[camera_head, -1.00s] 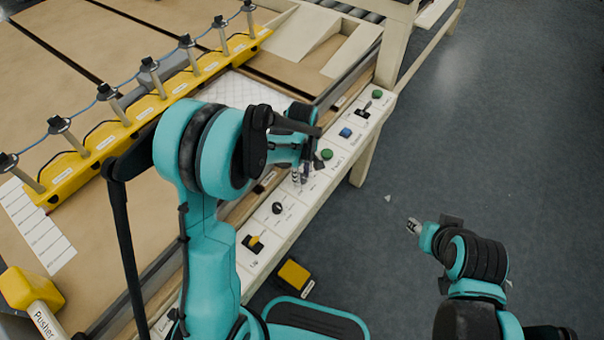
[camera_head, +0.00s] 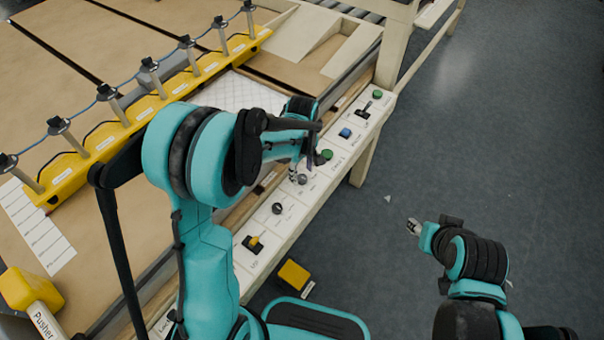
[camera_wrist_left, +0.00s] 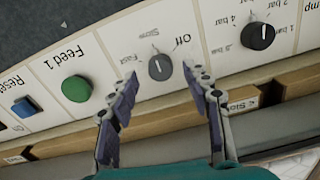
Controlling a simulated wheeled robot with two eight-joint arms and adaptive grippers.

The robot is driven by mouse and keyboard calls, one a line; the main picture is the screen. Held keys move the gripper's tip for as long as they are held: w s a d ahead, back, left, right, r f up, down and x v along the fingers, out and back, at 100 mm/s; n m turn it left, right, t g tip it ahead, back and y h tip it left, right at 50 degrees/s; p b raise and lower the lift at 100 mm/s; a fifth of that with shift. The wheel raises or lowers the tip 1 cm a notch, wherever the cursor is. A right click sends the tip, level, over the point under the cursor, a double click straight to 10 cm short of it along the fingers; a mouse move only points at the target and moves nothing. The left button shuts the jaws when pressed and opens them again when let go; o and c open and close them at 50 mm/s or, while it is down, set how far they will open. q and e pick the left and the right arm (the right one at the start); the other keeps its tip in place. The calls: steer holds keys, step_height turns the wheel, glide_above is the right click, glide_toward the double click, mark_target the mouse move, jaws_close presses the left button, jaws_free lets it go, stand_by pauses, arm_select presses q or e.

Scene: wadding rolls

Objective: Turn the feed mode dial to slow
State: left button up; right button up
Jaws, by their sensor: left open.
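The feed mode dial (camera_wrist_left: 159,67) is a round dark knob on the white panel, with Fast, Slow and Off printed around it. Its thin light mark looks turned roughly towards Slow, but it is too small to be sure. My left gripper (camera_wrist_left: 161,80) is open, with one finger on each side of the dial in the wrist view. I cannot tell whether either finger touches it. In the head view the dial (camera_head: 302,179) shows just below my left gripper (camera_head: 303,166). My right gripper (camera_head: 413,227) hangs over the floor, clear of the panel; its jaw state is unclear.
A green Feed 1 button (camera_wrist_left: 76,88) and a blue Reset button (camera_wrist_left: 24,107) sit left of the dial. A black pressure dial (camera_wrist_left: 257,36) is to the right. The floor (camera_head: 480,150) at right is clear.

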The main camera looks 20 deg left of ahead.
mark_target(302, 177)
arm_select(q)
step_height(302, 177, up, 10)
stand_by(0.3)
steer(key=shift+s, duration=0.15)
steer(key=s+a+r+m+t, duration=0.1)
steer(key=s+r+m+t, duration=0.1)
steer(key=s+m, duration=0.4)
steer(key=s+a+r+m+t, duration=0.1)
steer(key=s+m+t, duration=0.4)
steer(key=s, duration=0.5)
steer(key=shift+s+a+r+m, duration=0.25)
steer(key=shift+s+r+m, duration=0.2)
steer(key=shift+m, duration=0.35)
